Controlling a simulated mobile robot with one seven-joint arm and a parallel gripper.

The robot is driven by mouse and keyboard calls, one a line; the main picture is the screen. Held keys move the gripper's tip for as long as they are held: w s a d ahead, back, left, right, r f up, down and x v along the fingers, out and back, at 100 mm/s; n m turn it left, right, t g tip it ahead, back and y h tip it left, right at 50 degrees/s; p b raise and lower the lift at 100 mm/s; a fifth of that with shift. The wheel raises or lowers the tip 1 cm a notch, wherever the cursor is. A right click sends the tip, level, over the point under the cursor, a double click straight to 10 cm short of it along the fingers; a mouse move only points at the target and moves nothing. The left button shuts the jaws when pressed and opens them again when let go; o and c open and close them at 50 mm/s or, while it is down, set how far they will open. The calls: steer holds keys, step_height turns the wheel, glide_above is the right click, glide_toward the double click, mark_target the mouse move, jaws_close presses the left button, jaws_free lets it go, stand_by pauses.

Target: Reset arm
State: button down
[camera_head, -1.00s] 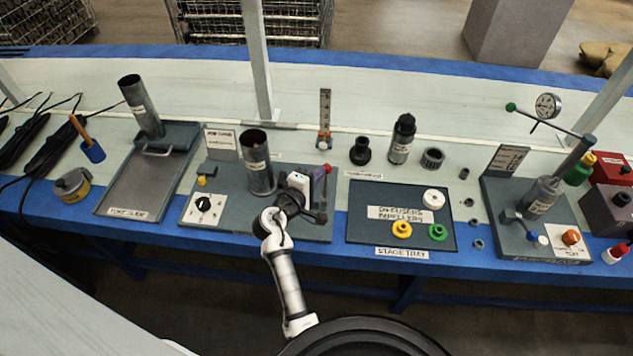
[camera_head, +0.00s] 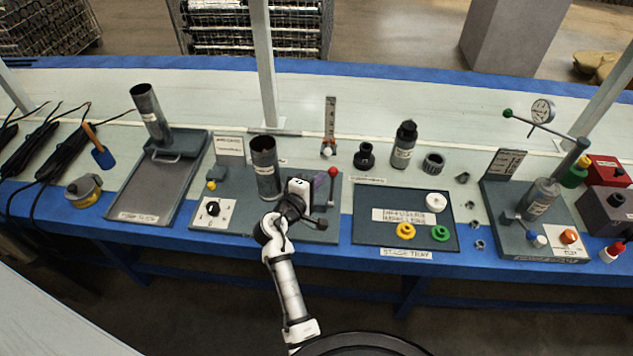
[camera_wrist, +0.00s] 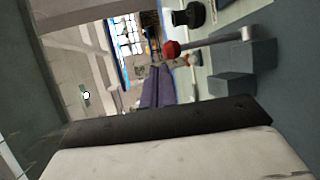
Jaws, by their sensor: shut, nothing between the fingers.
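My gripper (camera_head: 316,219) is shut and empty at the end of my white arm. It is over the front right part of a grey fixture board (camera_head: 235,195), beside an upright metal tube (camera_head: 265,168). A red-knobbed lever (camera_head: 332,173) and a purple part stand just right of it. In the wrist view the red knob (camera_wrist: 170,50) and purple part (camera_wrist: 155,95) lie ahead, past a dark bar and a pale surface filling the bottom. The fingertips are small and hard to make out.
A stage tray (camera_head: 380,232) to the right holds white, yellow and green rings. A tube rack (camera_head: 135,205) with a tilted tube is at left. A gauge fixture (camera_head: 500,215) is at right. Black bottles and several small nuts stand behind and beside the tray. Bench posts rise at the back.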

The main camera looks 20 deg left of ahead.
steer(key=r+b+v, duration=0.2)
steer(key=v, duration=0.8)
steer(key=shift+w+b, duration=0.25)
steer(key=shift+b, duration=0.1)
steer(key=shift+a+r, duration=0.15)
